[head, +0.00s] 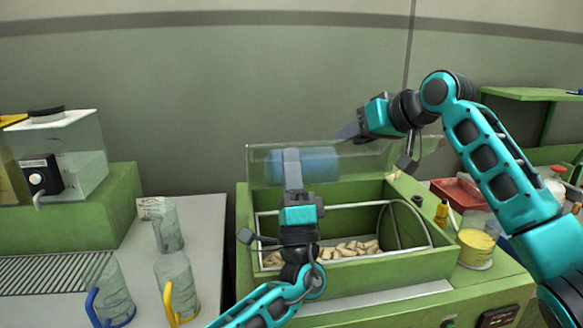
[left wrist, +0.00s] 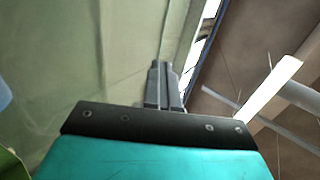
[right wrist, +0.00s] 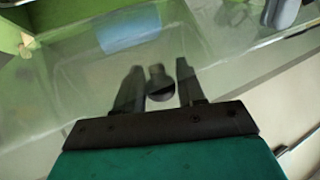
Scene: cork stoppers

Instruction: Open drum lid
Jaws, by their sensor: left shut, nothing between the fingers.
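The drum (head: 413,235) is a wire-edged, see-through cylinder lying in a green housing, with pale cork stoppers (head: 350,249) inside. A clear lid (head: 258,165) with a blue patch stands raised along the back of the housing. My left gripper (head: 292,155) is shut and empty in front of the lid; its closed fingers also show in the left wrist view (left wrist: 165,75). My right gripper (head: 346,132) is at the lid's top edge. In the right wrist view its fingers (right wrist: 158,75) are apart, with a dark round knob (right wrist: 161,88) between them; whether they grip it is unclear.
Clear jugs with a blue (head: 115,290) and a yellow handle (head: 178,290) stand on the left table with another clear vessel (head: 167,225). A tub of yellow stuff (head: 477,245), a small bottle (head: 441,212) and a red tray (head: 458,192) are right of the housing.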

